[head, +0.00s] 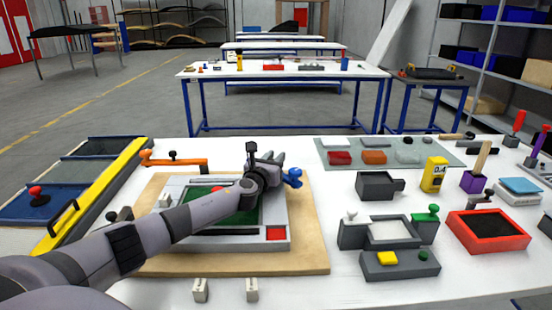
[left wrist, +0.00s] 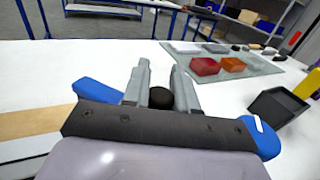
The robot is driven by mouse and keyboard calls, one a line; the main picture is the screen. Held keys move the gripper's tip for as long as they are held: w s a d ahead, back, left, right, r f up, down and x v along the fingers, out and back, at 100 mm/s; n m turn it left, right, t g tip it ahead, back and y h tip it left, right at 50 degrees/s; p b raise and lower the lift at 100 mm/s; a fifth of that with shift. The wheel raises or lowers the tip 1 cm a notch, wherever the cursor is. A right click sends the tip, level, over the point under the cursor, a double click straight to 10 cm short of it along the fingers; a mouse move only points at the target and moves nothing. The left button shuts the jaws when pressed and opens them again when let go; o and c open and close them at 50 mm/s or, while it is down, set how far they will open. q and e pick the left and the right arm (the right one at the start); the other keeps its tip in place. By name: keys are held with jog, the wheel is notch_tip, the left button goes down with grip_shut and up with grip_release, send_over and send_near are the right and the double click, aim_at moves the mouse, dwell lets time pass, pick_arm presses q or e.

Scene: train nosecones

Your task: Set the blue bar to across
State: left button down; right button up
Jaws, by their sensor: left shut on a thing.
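The blue bar shows in the head view as a blue end (head: 293,178) just right of my left gripper (head: 276,160), by the far right corner of the wooden board. In the left wrist view its blue ends (left wrist: 96,92) stick out on both sides of my gripper body, which hides its middle. My left gripper (left wrist: 160,88) is shut on a round black knob (left wrist: 160,98), which appears to belong to the blue bar. The bar's pivot and its exact angle are hidden. My right gripper is not in view.
The wooden board (head: 315,245) carries a grey frame with a green panel (head: 242,210), partly under my arm. An orange bar (head: 182,162) with a black knob lies at the far left. A grey box (head: 378,186) and grey mat (head: 445,158) stand to the right.

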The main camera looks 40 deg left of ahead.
pick_arm(q)
jog(key=shift+s+r+m+t+h+b, duration=0.1)
jog(key=shift+s+m+t+h+b, duration=0.3)
jog(key=shift+m+h, duration=0.45)
jog(key=shift+s, duration=0.1)
jog(key=c, duration=0.9)
grip_release()
jog(key=shift+c, duration=0.2)
notch_tip(320, 180, up, 20)
jog(key=p, duration=0.6)
